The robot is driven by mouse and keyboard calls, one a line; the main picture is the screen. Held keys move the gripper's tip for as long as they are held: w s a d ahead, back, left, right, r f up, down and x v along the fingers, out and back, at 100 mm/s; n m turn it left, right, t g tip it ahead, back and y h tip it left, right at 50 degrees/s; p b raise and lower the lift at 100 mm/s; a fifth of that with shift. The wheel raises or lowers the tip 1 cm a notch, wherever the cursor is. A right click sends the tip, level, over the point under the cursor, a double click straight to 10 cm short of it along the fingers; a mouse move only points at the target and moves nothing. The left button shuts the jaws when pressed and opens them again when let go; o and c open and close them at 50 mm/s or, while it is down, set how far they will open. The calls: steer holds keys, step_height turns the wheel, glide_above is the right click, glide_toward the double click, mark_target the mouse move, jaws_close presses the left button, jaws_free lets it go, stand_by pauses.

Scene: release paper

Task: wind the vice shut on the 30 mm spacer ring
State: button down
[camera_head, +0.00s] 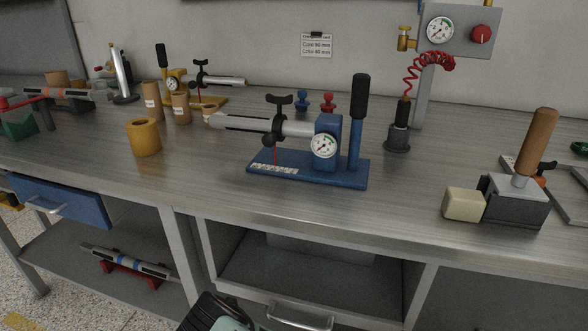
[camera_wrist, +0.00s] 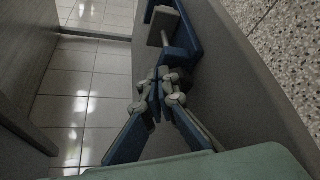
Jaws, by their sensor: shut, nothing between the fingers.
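I cannot surely pick out the vice. A dark grey block (camera_head: 515,205) with a wooden handle and a cream block at its left side stands on the right of the bench. Grey metal parts (camera_head: 562,185) with an orange and black piece are cut off by the right edge. An ochre hollow ring (camera_head: 144,138) stands on the left of the bench; I cannot read whether it is the 30 mm spacer ring. My gripper (camera_wrist: 158,78) shows in the wrist view, shut and empty, its blue and grey fingers together. No ring or vice is recognisable there.
A blue gauge press (camera_head: 310,170) with a black lever stands mid-bench. Several brown cylinders (camera_head: 152,100) stand behind the ochre ring. A gauge post with a red coiled hose (camera_head: 428,65) rises at the back. A blue drawer (camera_head: 85,205) is under the bench. The front strip of the bench is clear.

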steer(key=shift+w+d+f, duration=0.15)
steer(key=shift+w+f, duration=0.1)
steer(key=shift+f, duration=0.05)
stand_by(0.9)
steer(key=shift+s+f, duration=0.2)
steer(key=shift+s+f, duration=0.2)
steer(key=shift+f, duration=0.1)
steer(key=shift+s+f, duration=0.25)
steer(key=shift+f, duration=0.35)
stand_by(0.4)
steer(key=shift+s+a, duration=0.35)
steer(key=shift+s, duration=0.1)
steer(key=shift+w+a, duration=0.3)
steer(key=shift+a, duration=0.65)
steer(key=shift+w+a, duration=0.35)
steer(key=shift+a, duration=0.65)
steer(key=shift+w+a, duration=0.3)
steer(key=shift+a, duration=0.65)
steer(key=shift+r, duration=0.1)
